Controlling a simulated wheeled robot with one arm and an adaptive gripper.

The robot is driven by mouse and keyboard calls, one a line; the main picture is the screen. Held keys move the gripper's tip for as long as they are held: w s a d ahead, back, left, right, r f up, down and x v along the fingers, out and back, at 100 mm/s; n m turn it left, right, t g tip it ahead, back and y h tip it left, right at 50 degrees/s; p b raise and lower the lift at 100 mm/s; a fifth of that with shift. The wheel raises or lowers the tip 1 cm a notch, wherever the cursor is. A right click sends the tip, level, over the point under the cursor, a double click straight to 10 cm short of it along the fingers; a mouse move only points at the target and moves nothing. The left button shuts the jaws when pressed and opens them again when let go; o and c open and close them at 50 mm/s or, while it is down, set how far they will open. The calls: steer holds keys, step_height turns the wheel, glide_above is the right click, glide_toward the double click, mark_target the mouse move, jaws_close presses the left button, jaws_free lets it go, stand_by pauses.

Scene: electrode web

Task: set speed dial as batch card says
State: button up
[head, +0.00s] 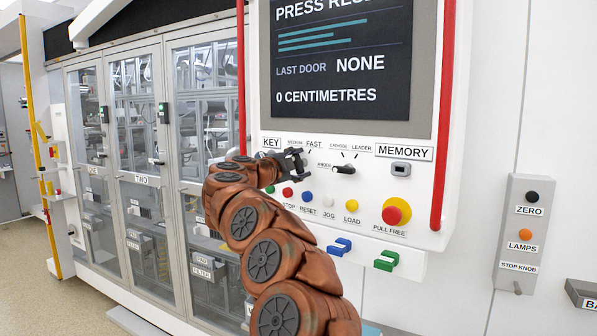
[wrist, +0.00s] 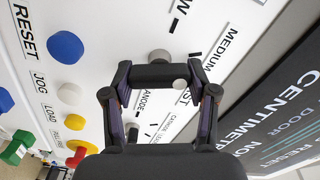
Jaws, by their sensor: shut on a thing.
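My gripper (head: 293,160) is at the press control panel (head: 345,215), over the speed dial beside the FAST and MEDIUM labels. In the wrist view my gripper (wrist: 158,80) has its fingers on either side of the dial's black bar (wrist: 150,75) and is shut on it. A pale round spot shows near the bar's right end. The labels MEDIUM, part of FAST and a letter W from a cut-off word lie around the dial. Its exact pointing is hard to tell. No batch card can be made out in either view.
The ANODE/CATHODE/LEADER selector (head: 344,169) sits just right. Below are coloured buttons, including a blue one (head: 307,196), and a red-yellow PULL FREE knob (head: 396,212). Red rails (head: 444,120) flank the panel. Glass-doored cabinets (head: 140,160) stand left; a grey switch box (head: 525,230) is right.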

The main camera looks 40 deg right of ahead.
steer(key=m+b, duration=0.1)
steer(key=m, duration=0.1)
steer(key=m+b, duration=0.2)
steer(key=m, duration=0.1)
steer(key=shift+f+m, duration=0.3)
steer(key=shift+f, duration=0.05)
steer(key=m+b, duration=0.2)
steer(key=m, duration=0.2)
steer(key=shift+m, duration=0.3)
steer(key=o, duration=1.2)
steer(key=shift+c, duration=0.2)
steer(key=shift+r, duration=0.1)
steer(key=shift+a, duration=0.1)
steer(key=s+a, duration=0.1)
steer(key=a, duration=1)
steer(key=shift+s+a, duration=0.35)
steer(key=shift+s, duration=0.05)
